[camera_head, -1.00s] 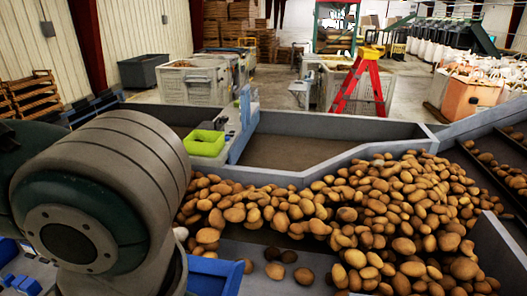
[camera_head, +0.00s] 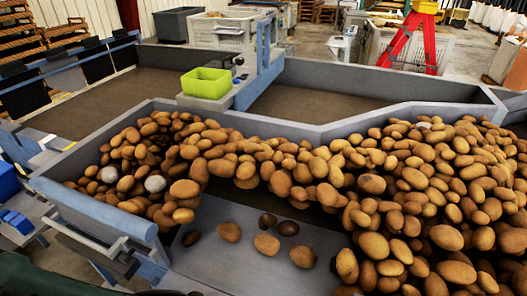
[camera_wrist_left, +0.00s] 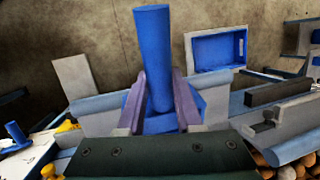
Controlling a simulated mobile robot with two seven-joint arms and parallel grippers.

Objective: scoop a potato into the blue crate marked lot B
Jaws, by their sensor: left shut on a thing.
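My left gripper (camera_wrist_left: 158,90) shows in the left wrist view, its two fingers shut on an upright blue cylindrical handle (camera_wrist_left: 153,45). A wider blue part shows low behind the fingers; I cannot tell its full shape. Many brown potatoes (camera_head: 370,184) are heaped in the grader trough in the head view, and a few lie apart on the grey plate (camera_head: 210,262) in front. A blue open box (camera_wrist_left: 217,50) stands behind the gripper in the wrist view. No lot B mark is readable. My right gripper is out of view.
A lime-green bin (camera_head: 206,83) sits on the grader's frame behind the heap. The trough's grey wall (camera_head: 315,130) runs between the heap and an empty belt (camera_head: 330,105). A blue object (camera_head: 8,180) is cut off at the left edge. A red ladder (camera_head: 412,38) stands farther back.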

